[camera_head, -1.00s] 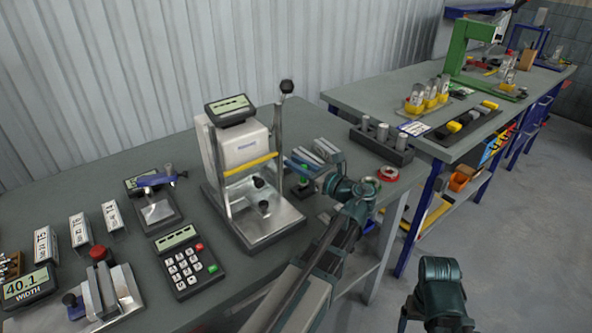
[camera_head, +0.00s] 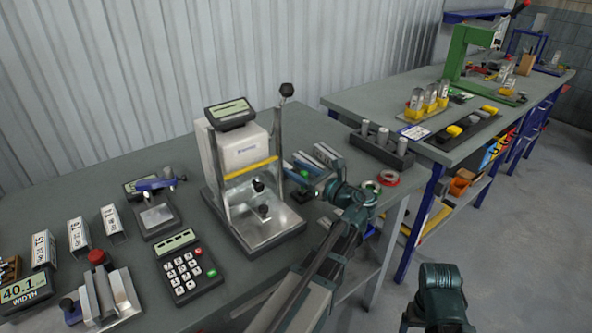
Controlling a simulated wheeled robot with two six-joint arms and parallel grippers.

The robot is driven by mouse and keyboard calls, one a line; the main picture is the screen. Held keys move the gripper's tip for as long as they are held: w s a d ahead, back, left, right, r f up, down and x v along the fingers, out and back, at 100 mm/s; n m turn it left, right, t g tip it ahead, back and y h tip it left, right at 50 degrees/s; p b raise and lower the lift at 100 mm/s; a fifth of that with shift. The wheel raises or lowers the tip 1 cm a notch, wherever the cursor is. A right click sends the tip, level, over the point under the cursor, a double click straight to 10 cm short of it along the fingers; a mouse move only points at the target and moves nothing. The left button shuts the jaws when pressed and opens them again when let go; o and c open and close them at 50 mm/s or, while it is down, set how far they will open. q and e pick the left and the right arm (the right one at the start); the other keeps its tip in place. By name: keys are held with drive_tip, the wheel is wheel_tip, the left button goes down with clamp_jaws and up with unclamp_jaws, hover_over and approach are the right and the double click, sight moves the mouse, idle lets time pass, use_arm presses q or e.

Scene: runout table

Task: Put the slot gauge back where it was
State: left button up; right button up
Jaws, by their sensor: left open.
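My left gripper (camera_head: 314,180) is open at the right end of the near table, beside a small set of grey and blue pieces (camera_head: 325,156). The wrist hides part of this spot, and I cannot tell whether the fingers touch any piece. No piece can be told for sure as the slot gauge; it may be among these small pieces. My right gripper is not in view; only a dark joint of my right arm shows at the lower right.
A lever press (camera_head: 246,165) stands just left of the gripper. Red and green rings (camera_head: 389,178) lie right of the wrist, near the table edge. A dark block with grey cylinders (camera_head: 381,147) is behind. A keypad (camera_head: 187,268) and blocks stand farther left.

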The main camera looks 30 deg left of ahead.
use_arm(q)
drive_tip(key=shift+r+p, duration=0.6)
drive_tip(key=shift+r, duration=0.1)
drive_tip(key=v, duration=1.2)
drive_tip(key=shift+f, duration=0.2)
